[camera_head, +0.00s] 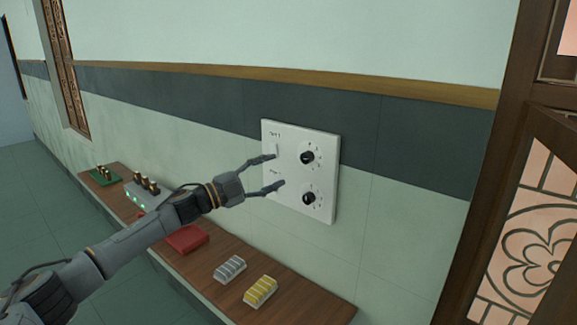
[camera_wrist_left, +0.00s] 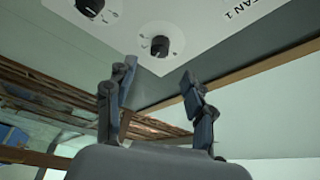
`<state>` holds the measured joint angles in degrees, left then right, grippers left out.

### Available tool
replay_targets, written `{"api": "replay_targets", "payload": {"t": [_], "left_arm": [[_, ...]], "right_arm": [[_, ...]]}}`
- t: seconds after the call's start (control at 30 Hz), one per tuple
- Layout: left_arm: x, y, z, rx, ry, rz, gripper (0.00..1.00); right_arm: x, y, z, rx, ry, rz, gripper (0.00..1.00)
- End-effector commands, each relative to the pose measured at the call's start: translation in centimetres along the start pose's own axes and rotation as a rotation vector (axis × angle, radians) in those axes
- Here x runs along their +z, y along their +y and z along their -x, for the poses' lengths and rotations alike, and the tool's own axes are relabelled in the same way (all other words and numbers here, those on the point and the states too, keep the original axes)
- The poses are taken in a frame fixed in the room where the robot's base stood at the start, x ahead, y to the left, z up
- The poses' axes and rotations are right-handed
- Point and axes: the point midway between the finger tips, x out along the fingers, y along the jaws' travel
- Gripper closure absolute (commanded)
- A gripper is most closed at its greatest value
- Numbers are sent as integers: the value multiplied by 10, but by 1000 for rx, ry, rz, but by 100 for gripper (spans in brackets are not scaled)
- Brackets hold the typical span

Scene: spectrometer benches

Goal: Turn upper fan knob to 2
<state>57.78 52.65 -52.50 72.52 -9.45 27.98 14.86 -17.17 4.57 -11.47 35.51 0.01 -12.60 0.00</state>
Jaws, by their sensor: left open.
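The upper fan knob (camera_head: 307,157) is a round black knob on a white wall panel (camera_head: 322,180). It also shows in the left wrist view (camera_wrist_left: 160,46), near the panel's corner. The lower knob (camera_head: 309,198) sits below it on the same panel and shows in the left wrist view (camera_wrist_left: 90,5) at the top edge. I cannot read the number at the upper knob's setting. My left gripper (camera_head: 277,170) is open and empty, its fingers apart in front of the panel's left part. In the wrist view, the knob is beyond the fingertips, not between them.
A wooden bench (camera_head: 320,302) runs along the wall below the panel. It bears a yellow block rack (camera_head: 260,291), a grey rack (camera_head: 230,269), a red box (camera_head: 187,239) and a green board (camera_head: 104,176). A carved wooden frame (camera_head: 485,200) stands at the right.

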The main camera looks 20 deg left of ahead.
Motion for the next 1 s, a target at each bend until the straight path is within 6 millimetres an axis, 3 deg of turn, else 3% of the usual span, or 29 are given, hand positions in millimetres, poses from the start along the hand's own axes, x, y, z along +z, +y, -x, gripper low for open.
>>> {"api": "replay_targets", "payload": {"t": [0.1, 0.23, 0.8, 0.9, 0.97, 1.0], "left_arm": [[1, 1, 20, 2, -2, 0, 46], [0, 1, 32, 1, 0, 0, 46], [-1, 1, 35, 0, 0, 1, 46], [-4, 20, 28, -1, -12, 31, 46], [-8, 43, 19, -5, -34, 72, 46], [-13, 65, 14, -8, -59, 111, 46]], "right_arm": [[0, 0, 0, 0, 0, 0, 100], [0, 0, 0, 0, 0, 0, 100], [0, 0, 0, 0, 0, 0, 100], [0, 0, 0, 0, 0, 0, 100], [0, 0, 0, 0, 0, 0, 100], [0, 0, 0, 0, 0, 0, 100]]}}
